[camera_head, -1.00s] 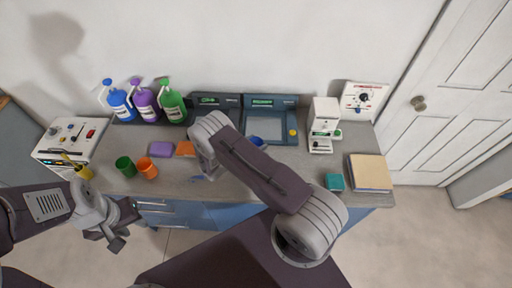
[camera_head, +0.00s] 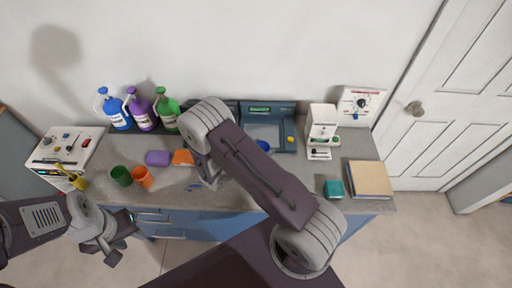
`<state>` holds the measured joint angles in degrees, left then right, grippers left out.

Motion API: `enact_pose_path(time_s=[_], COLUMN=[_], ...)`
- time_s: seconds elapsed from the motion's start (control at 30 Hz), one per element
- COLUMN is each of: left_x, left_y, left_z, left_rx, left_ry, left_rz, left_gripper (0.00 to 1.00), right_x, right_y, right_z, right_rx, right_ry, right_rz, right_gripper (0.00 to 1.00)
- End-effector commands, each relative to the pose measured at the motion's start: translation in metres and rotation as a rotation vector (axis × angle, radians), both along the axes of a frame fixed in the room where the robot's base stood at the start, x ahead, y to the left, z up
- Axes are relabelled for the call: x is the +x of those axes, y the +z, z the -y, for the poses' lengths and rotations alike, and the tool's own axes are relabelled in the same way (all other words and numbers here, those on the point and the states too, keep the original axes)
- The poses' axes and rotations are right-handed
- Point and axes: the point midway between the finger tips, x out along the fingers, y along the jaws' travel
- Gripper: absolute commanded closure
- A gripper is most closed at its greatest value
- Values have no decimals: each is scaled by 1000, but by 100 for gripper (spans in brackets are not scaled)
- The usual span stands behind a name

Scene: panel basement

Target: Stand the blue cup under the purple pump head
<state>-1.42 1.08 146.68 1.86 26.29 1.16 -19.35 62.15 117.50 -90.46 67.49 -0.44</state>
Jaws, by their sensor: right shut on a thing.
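The purple pump bottle (camera_head: 143,115) stands at the back left of the bench, between the blue and green bottles, its purple pump head (camera_head: 132,92) on top. A bit of the blue cup (camera_head: 264,146) shows beside my right arm, in front of the blue-grey device; the rest is hidden. My right gripper is behind my own arm, so its fingers and grip cannot be seen clearly; it is shut on the cup. My left gripper (camera_head: 122,246) is empty and open, in front of the bench's left end.
A green cup (camera_head: 121,176) and an orange cup (camera_head: 143,177) stand at the front left. A purple block (camera_head: 158,158) and an orange block (camera_head: 183,157) lie behind them. A white machine (camera_head: 321,130), teal box (camera_head: 333,188) and books (camera_head: 369,180) are on the right.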

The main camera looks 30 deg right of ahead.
Motion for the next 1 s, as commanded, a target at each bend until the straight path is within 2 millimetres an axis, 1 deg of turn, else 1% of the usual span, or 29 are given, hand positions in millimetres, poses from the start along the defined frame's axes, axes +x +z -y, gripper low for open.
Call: enact_pose_path(time_s=[0.1, 0.2, 0.5, 0.7, 1.0], left_x=[0, 0, 0, 0, 0], left_y=[-4, -6, -11, -12, -13], left_z=[0, 0, 0, 0, 0], left_rx=[0, 0, 0, 0, 0], left_ry=[0, 0, 0, 0, 0], left_rz=[0, 0, 0, 0, 0], left_gripper=[64, 64, 64, 64, 64], right_x=[-16, -28, -54, -62, -66], right_y=[9, 16, 32, 38, 41], right_z=[2, 4, 8, 10, 10], right_rx=[0, 0, 0, 0, 0], right_ry=[0, 1, 1, 1, 1], right_rz=[-1, 0, 0, 0, 1], right_gripper=[94, 94, 94, 94, 94])
